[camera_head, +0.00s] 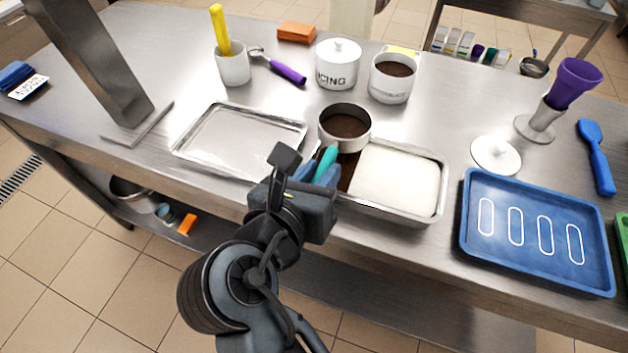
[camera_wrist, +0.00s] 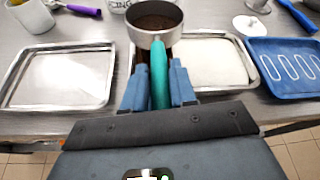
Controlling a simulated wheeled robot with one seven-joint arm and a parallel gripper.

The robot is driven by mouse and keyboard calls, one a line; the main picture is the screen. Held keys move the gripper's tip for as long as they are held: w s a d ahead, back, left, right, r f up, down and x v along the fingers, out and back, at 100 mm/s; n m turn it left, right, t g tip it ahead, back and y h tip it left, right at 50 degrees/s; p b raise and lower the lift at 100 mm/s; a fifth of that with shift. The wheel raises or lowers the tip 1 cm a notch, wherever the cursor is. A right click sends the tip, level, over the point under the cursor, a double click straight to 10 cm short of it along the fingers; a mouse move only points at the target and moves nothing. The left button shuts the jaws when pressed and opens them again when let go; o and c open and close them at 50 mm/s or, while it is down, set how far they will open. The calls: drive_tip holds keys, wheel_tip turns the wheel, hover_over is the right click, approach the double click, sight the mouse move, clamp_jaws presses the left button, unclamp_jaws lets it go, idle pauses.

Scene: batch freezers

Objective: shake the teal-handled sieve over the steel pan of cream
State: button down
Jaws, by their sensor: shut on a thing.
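My gripper (camera_head: 322,172) is shut on the teal handle (camera_wrist: 159,75) of the sieve (camera_head: 344,128). The sieve is a round metal cup with dark brown powder inside, held roughly level above the left part of the steel pan (camera_head: 447,183). The cream (camera_head: 398,181) in the pan is white on the right; the strip at the left (camera_head: 350,172) is dark brown. In the wrist view the sieve (camera_wrist: 155,36) is ahead of my blue fingers (camera_wrist: 158,90), with white cream (camera_wrist: 212,60) to its right. My gripper and the sieve hide part of the pan's left end.
An empty steel tray (camera_head: 240,140) lies left of the pan. A blue tray (camera_head: 540,232) with white outlines lies to the right. Behind stand an icing pot (camera_head: 338,64), a white pot of brown powder (camera_head: 391,80) and a white cup (camera_head: 233,68). A steel post (camera_head: 95,60) rises at left.

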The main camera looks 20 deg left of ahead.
drive_tip(key=s, duration=0.3)
drive_tip(key=shift+s, duration=0.25)
drive_tip(key=d, duration=0.7)
drive_tip(key=shift+d, duration=0.15)
idle(3.9)
drive_tip(key=shift+s+d, duration=0.1)
